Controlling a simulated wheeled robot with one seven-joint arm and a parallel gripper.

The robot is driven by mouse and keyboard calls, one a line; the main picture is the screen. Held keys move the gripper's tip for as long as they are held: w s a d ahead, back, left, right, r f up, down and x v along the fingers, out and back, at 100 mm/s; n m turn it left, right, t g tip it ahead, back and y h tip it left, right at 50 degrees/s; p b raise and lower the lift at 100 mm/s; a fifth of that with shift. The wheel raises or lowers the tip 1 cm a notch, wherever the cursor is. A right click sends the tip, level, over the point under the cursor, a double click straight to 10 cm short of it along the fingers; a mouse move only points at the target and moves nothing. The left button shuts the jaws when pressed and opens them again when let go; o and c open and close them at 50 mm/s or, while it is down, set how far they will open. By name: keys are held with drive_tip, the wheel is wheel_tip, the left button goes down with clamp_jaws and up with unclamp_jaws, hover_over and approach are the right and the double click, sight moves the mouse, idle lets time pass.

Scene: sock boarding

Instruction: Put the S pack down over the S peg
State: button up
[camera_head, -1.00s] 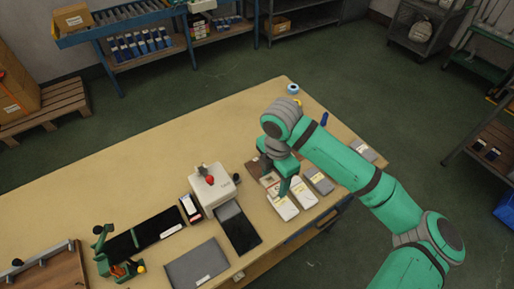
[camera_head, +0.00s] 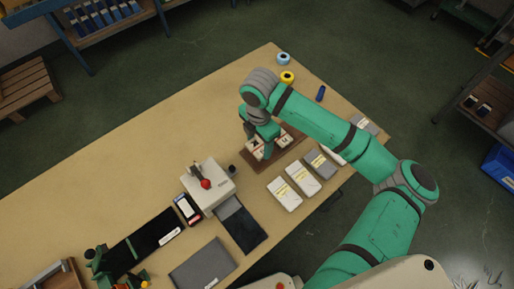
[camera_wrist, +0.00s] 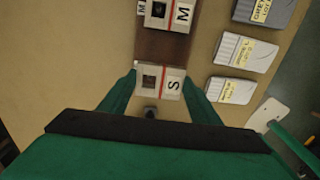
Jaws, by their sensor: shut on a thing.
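My gripper (camera_head: 259,145) is over the near left part of the brown board (camera_head: 249,163) in the head view. In the wrist view my gripper (camera_wrist: 159,80) is shut on the S pack (camera_wrist: 159,83), a pale pack with a dark window and a black S, held between the fingertips. It appears at the end of the brown board (camera_wrist: 158,47); I cannot tell its height above it. An M pack (camera_wrist: 167,14) sits farther along the board. The S peg is not visible, with the pack and fingers covering that spot.
Two white packs (camera_head: 284,194) (camera_head: 303,178) and a grey pack (camera_head: 320,163) lie right of the board. A white machine with a red knob (camera_head: 208,184) stands to the left. Yellow tape (camera_head: 287,77) and blue tape (camera_head: 283,58) lie at the far end.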

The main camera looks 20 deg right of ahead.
sight(259, 146)
drive_tip(key=shift+s+d+f, duration=0.15)
drive_tip(key=shift+f, duration=0.45)
wheel_tip(259, 146, down, 2)
drive_tip(key=shift+f, duration=0.45)
drive_tip(key=shift+f, duration=0.1)
drive_tip(key=o, duration=1)
drive_tip(key=shift+o, duration=0.2)
wheel_tip(259, 146, up, 12)
drive_tip(key=shift+r, duration=0.15)
drive_tip(key=shift+w, duration=0.2)
